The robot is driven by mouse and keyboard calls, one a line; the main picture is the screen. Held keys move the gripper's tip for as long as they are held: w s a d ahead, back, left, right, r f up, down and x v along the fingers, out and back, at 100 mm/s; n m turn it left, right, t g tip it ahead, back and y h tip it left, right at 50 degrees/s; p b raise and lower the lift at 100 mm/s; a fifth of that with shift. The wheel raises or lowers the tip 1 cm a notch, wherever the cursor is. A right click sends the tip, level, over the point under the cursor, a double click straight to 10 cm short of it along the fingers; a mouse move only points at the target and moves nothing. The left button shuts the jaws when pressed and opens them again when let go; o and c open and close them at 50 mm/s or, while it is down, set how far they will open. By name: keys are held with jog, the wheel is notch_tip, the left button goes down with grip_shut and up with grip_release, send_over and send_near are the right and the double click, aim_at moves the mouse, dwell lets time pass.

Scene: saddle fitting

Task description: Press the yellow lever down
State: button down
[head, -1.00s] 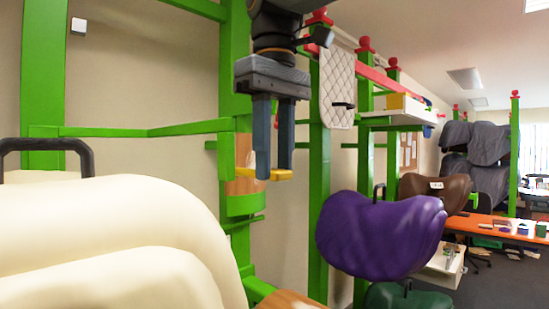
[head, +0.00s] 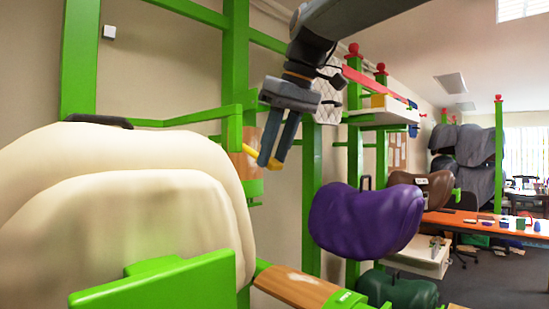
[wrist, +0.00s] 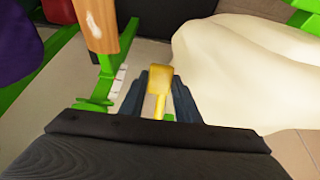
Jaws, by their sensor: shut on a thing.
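The yellow lever (head: 250,150) sticks out from beside a wooden panel on a green post in the head view. It slopes down to the right, and its outer end is at my fingertips. My gripper (head: 268,161) hangs down at a tilt from the upper right, with its blue-grey fingers closed at the lever's end. In the wrist view the lever (wrist: 160,80) lies between the two fingers of my gripper (wrist: 160,85), its wide end towards the fingertips. The fingers hide part of the lever in the head view.
A large cream saddle (head: 130,190) stands close at the left, with a green bracket (head: 160,295) in front. A purple saddle (head: 365,220) hangs to the right of the lever. Green posts (head: 233,60) and rails stand around my gripper. An orange table (head: 470,222) is farther right.

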jog(key=shift+a+f+b, duration=0.1)
jog(key=shift+f+b, duration=0.15)
jog(key=shift+b, duration=0.4)
jog(key=c, duration=1.3)
grip_release()
jog(key=shift+c, duration=0.2)
jog(key=v, duration=0.8)
jog(key=shift+b, duration=0.4)
jog(key=shift+s+d+f, duration=0.1)
jog(key=shift+d+f, duration=0.1)
